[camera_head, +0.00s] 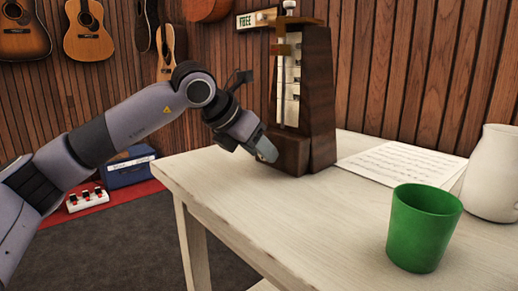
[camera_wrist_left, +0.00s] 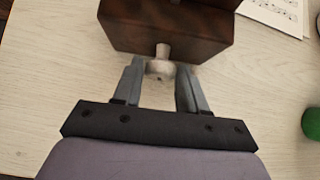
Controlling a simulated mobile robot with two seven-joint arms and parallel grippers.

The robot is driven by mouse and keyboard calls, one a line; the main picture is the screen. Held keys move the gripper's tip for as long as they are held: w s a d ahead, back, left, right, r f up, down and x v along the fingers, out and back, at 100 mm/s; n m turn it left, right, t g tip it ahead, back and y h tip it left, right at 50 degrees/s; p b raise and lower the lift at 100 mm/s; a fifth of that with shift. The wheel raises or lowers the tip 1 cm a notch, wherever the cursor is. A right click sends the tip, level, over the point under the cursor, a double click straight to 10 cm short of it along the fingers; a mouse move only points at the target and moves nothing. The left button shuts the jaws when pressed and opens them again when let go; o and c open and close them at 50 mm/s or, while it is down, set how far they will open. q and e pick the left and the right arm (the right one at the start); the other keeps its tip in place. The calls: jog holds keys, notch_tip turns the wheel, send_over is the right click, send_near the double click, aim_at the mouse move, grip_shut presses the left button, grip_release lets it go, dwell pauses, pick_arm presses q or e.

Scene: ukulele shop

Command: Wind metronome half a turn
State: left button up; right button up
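The metronome (camera_head: 318,100) is a dark brown wooden one with a pale scale and a pendulum rod. It stands upright on the pale table, and its base (camera_wrist_left: 165,35) fills the top of the left wrist view. A pale winding key (camera_wrist_left: 160,67) sticks out of its side toward my left gripper. My left gripper (camera_head: 264,150) is low beside the metronome's base, just above the tabletop. In the wrist view its two fingers (camera_wrist_left: 160,75) stand apart, one on each side of the key; contact is not clear. The key is not clear in the head view. My right gripper is not in view.
The white table (camera_head: 300,210) has a green cup (camera_head: 422,235) at front right, a white jug (camera_head: 493,175) at the right edge and sheet music (camera_head: 400,163) behind. The tabletop's front middle is clear. Guitars (camera_head: 88,32) hang on the wood-panelled wall.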

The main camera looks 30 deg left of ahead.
pick_arm(q)
jog(key=c, duration=0.5)
jog(key=shift+d+m+y, duration=0.15)
jog(key=shift+m+y, duration=0.15)
jog(key=shift+y, duration=0.2)
jog(key=o, duration=1)
